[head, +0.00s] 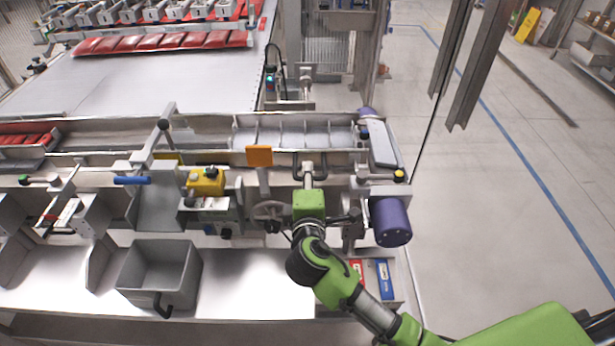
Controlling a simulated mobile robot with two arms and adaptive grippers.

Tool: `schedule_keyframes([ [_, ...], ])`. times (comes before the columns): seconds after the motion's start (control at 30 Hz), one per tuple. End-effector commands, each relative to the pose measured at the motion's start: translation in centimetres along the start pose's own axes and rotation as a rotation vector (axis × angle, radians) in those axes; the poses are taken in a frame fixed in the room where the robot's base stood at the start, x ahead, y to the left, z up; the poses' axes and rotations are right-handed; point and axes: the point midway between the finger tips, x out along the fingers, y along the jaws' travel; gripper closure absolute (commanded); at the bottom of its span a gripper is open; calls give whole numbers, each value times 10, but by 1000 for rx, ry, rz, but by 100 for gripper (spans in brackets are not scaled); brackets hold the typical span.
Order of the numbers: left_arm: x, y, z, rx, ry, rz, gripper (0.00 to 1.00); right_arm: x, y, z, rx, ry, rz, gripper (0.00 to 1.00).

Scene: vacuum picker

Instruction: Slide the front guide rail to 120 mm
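A long metal rail (215,159) runs along the near side of the flighted channel (283,133) in the head view; I take it to be the front guide rail. An orange plate (259,156) stands on a post at this rail. My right gripper (309,166) is at the rail, just right of the orange plate. Dark curved parts show on both sides of its grey end. I cannot tell whether these are its fingers or a handle on the rail, nor whether it touches. No scale reading is legible. My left gripper is not in view.
A grey bin (160,272) stands on the lower shelf at left. A yellow block (206,181), a handwheel (269,211) and a purple motor (390,221) sit close around my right arm. Red and blue boxes (384,280) lie below it. The floor at right is open.

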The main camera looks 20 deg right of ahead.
Motion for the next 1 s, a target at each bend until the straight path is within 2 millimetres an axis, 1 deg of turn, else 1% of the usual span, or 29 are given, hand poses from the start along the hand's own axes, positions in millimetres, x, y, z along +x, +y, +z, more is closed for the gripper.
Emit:
schedule_keyframes([
  [0.07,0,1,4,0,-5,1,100,0,0,0,0,0,0,75],
  [0.1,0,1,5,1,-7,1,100,0,0,0,0,0,0,80],
  [0.17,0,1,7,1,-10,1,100,0,0,0,0,0,0,96],
  [0.2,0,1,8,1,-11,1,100,0,0,0,0,0,0,100],
  [0.4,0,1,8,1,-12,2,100,2,1,0,-1,0,1,100],
  [0.47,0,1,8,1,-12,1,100,9,2,0,-1,-1,2,100],
  [0.6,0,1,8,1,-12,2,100,32,8,-1,-2,-1,3,100],
  [0.7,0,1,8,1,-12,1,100,41,10,0,-2,0,1,100],
  [0.97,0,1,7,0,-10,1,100,43,11,0,0,1,3,100],
  [1.0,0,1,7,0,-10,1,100,43,11,0,0,1,3,90],
])
